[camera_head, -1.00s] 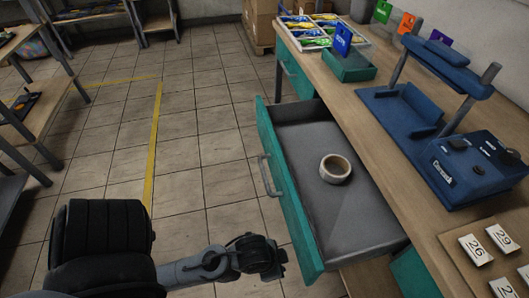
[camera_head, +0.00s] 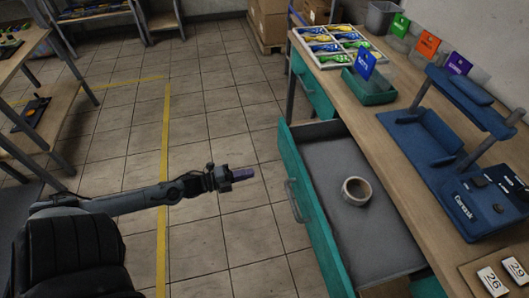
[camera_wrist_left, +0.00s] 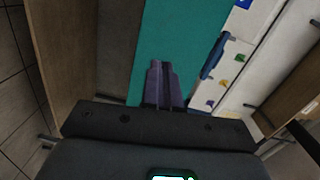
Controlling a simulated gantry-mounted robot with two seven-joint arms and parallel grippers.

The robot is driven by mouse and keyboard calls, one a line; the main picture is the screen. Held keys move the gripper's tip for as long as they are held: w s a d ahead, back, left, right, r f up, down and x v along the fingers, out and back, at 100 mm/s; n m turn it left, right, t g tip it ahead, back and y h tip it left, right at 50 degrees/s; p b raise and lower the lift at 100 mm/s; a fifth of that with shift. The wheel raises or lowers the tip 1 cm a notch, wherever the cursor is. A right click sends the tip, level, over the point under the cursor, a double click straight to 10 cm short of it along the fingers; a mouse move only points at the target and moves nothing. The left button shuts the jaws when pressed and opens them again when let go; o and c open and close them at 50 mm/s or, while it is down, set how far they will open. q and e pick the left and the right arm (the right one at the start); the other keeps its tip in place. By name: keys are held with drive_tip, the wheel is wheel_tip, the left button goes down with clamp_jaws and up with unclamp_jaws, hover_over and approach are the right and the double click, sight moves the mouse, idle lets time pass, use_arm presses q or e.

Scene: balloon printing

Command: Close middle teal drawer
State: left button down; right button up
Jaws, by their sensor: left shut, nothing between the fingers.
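The teal drawer (camera_head: 308,208) is pulled open from under the workbench, with its grey interior showing. A metal handle (camera_head: 294,201) is on its outer face. A beige ring-shaped roll (camera_head: 348,197) lies inside. My left gripper (camera_head: 243,174) is to the left of the drawer front in the head view, apart from the handle, with purple fingertips pointing toward it. In the left wrist view its two fingers (camera_wrist_left: 163,84) lie together, with nothing between them, before a teal panel (camera_wrist_left: 190,40). I cannot tell which panel that is. My right gripper is not in view.
The wooden workbench (camera_head: 385,135) holds a blue press (camera_head: 440,140), a teal bin (camera_head: 368,88) and a divided tray (camera_head: 337,62) of balloon packs. Another teal drawer front (camera_head: 313,85) is farther back. Tiled floor left of the drawer is clear. Shelves stand at far left.

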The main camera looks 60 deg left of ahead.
use_arm(q)
drive_tip(key=s+a+r+m+h, duration=0.1)
drive_tip(key=a+r+m, duration=0.1)
drive_tip(key=b, duration=0.5)
approach(288, 159)
drive_tip(key=x, duration=0.3)
drive_tip(key=f+x, duration=0.1)
drive_tip(key=x, duration=0.1)
drive_tip(key=shift+w+a, duration=0.1)
drive_tip(key=shift+w, duration=0.3)
drive_tip(key=shift+w+d, duration=0.25)
drive_tip(key=shift+w, duration=0.3)
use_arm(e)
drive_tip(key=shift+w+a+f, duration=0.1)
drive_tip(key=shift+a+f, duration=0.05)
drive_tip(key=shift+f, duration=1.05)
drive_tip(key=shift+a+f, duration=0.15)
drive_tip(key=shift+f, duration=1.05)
use_arm(q)
drive_tip(key=shift+w+r, duration=0.1)
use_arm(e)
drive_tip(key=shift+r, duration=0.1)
